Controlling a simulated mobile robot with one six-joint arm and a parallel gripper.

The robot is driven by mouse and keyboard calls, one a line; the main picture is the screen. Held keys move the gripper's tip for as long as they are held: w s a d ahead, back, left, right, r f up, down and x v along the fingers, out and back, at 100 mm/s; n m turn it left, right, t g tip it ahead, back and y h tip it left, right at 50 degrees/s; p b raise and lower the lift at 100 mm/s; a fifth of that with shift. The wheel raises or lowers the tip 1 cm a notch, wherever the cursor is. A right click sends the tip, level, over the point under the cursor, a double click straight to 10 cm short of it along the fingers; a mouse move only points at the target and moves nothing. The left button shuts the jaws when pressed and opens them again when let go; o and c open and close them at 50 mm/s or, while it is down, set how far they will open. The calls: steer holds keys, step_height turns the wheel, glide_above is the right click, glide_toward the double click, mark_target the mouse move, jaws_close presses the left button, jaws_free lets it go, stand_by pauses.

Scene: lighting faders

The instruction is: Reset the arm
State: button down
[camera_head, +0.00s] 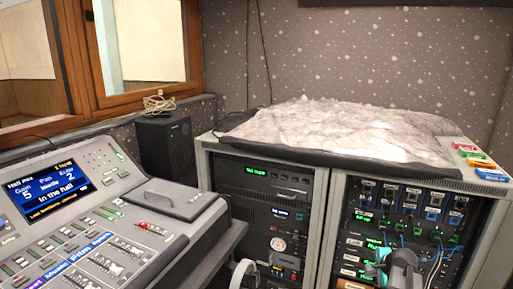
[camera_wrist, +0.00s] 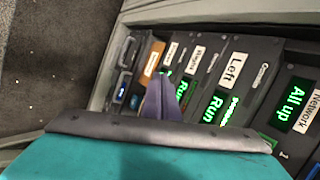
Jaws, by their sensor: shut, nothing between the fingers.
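My gripper (camera_wrist: 161,96) shows in the wrist view with its purple-grey fingers together and nothing between them. I cannot tell whether the fingertips touch a panel. In the head view, part of my arm (camera_head: 402,268) shows at the bottom right, in front of the right rack (camera_head: 322,225). The mixing console (camera_head: 120,215) with faders and a lit screen (camera_head: 45,190) stands at the left, apart from my arm.
A black speaker (camera_head: 166,147) stands behind the console. A crumpled grey cover (camera_head: 340,128) lies on top of the racks, with several coloured small items (camera_head: 480,160) at its right. Blue and white cables (camera_head: 437,262) hang on the right rack's front. Dark floor (camera_wrist: 45,60) shows beside the rack.

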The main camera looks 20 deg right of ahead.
steer(key=w+a+f+n+g+y+p, duration=0.15)
steer(key=a+f, duration=0.25)
steer(key=a, duration=0.6)
steer(key=w+a+f+n+g+y+p, duration=0.15)
steer(key=a+f, duration=0.35)
steer(key=a, duration=0.5)
steer(key=s+a+f+n+g+p, duration=0.1)
steer(key=s+a+f+n+p, duration=0.15)
steer(key=a, duration=0.55)
steer(key=s+a+f+n+g+p, duration=0.1)
steer(key=s+a+f+n, duration=0.1)
steer(key=s+a+f, duration=0.35)
steer(key=s+a+f+n+g+p, duration=0.2)
steer(key=s+a+n+g, duration=0.15)
steer(key=s+a, duration=0.45)
steer(key=s+a+f+n+g+p, duration=0.2)
steer(key=s+a+n, duration=0.4)
steer(key=s, duration=0.4)
steer(key=s+d+r+n+g+h, duration=0.1)
steer(key=s+n, duration=0.3)
steer(key=s, duration=0.2)
steer(key=shift+s+d+n+g+h, duration=0.25)
steer(key=shift+d+n+g+h, duration=0.05)
steer(key=shift+n+g+h, duration=0.1)
